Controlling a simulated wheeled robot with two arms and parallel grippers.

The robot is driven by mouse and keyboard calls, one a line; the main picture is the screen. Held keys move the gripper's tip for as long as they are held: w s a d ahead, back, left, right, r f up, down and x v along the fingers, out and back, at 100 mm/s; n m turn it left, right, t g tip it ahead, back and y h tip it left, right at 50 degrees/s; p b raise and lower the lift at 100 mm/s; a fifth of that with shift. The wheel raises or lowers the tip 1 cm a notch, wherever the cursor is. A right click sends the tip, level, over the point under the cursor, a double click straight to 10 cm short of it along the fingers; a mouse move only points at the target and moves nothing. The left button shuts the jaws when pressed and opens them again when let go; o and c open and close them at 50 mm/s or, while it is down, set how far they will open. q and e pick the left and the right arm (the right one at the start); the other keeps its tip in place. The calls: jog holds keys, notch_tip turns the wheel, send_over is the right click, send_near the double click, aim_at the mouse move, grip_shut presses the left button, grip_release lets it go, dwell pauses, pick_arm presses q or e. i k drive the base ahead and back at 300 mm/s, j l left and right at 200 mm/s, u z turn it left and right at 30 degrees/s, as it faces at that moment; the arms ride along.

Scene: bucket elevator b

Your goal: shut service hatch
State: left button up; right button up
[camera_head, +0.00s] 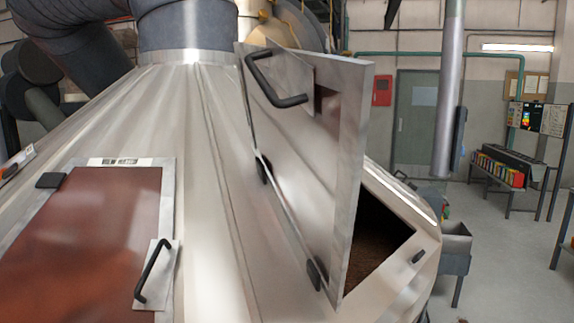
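The service hatch (325,180) stands open in the middle of the view, a pale metal panel swung up from the sloped machine casing (215,200). A black bar handle (272,84) is on its upper part. Black hinges (313,274) show along its lower left edge. The dark opening (376,232) shows to the right of the panel, partly hidden by it. A second hatch (95,240) with a reddish-brown panel and a black handle (152,270) lies flat on the casing at the left. Neither of my grippers is in view.
A large grey duct (187,25) rises from the casing top. A vertical grey pipe (450,90) stands behind at the right. A table with colourful items (500,168) stands at the far right. Grey floor (500,260) is open at the right.

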aim_at(297, 152)
jog(key=k+j, duration=0.15)
jog(key=j, duration=0.15)
jog(key=k+j, duration=0.1)
jog(key=j, duration=0.2)
jog(key=k+j, duration=0.15)
jog(key=j, duration=0.2)
jog(key=k+j, duration=0.1)
jog(key=j, duration=0.2)
jog(key=l, duration=0.35)
jog(key=i+l, duration=0.15)
jog(key=l, duration=0.2)
